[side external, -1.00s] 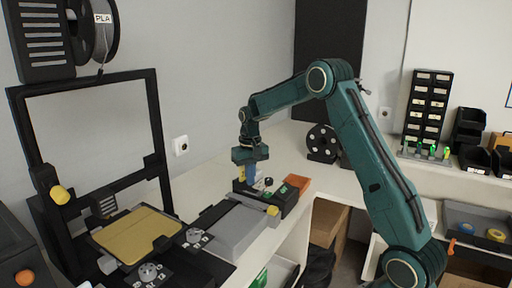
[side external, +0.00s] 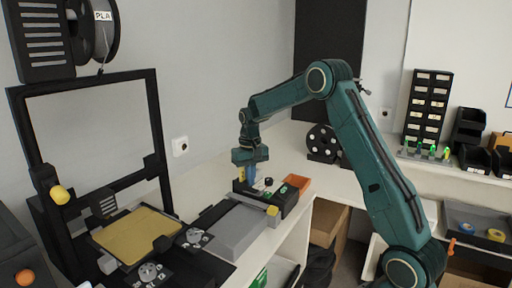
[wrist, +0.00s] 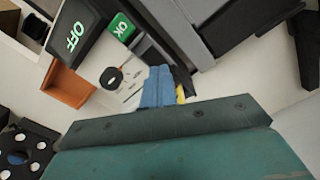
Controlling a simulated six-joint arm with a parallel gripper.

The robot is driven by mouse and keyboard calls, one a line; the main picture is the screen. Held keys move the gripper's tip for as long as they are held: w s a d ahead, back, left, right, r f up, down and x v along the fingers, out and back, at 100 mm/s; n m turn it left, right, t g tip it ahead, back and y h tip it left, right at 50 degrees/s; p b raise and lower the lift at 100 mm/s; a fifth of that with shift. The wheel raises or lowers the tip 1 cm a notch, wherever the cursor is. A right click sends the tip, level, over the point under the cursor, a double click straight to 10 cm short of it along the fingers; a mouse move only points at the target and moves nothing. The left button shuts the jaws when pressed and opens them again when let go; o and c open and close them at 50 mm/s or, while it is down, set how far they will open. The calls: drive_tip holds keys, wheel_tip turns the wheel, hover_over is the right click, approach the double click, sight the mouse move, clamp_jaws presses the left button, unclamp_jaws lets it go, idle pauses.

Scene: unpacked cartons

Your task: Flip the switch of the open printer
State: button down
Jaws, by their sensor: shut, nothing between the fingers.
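The open printer is the black frame (side external: 82,82) at the left in the side view, with a yellow bed (side external: 140,235). A black unit (side external: 286,205) stands on the bench to its right. The wrist view shows two lit green labels, an OFF panel (wrist: 75,37) and a smaller OK panel (wrist: 122,27). My gripper (side external: 250,176) points down close above this unit. Its blue fingers (wrist: 158,88) are shut and empty, beside a black round knob (wrist: 111,78). I cannot tell whether they touch anything; the switch is not clearly visible, and the fingers hide part of the unit.
A grey box (side external: 232,232) lies between the printer and the black unit. An orange tray (side external: 297,182) adjoins the unit on the right. A black spool (side external: 322,143) stands behind. Drawers and bins stand at the far right.

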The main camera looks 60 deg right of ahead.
sight(250, 188)
drive_tip(key=shift+f, duration=0.8)
idle(0.7)
drive_tip(key=shift+r, duration=3.5)
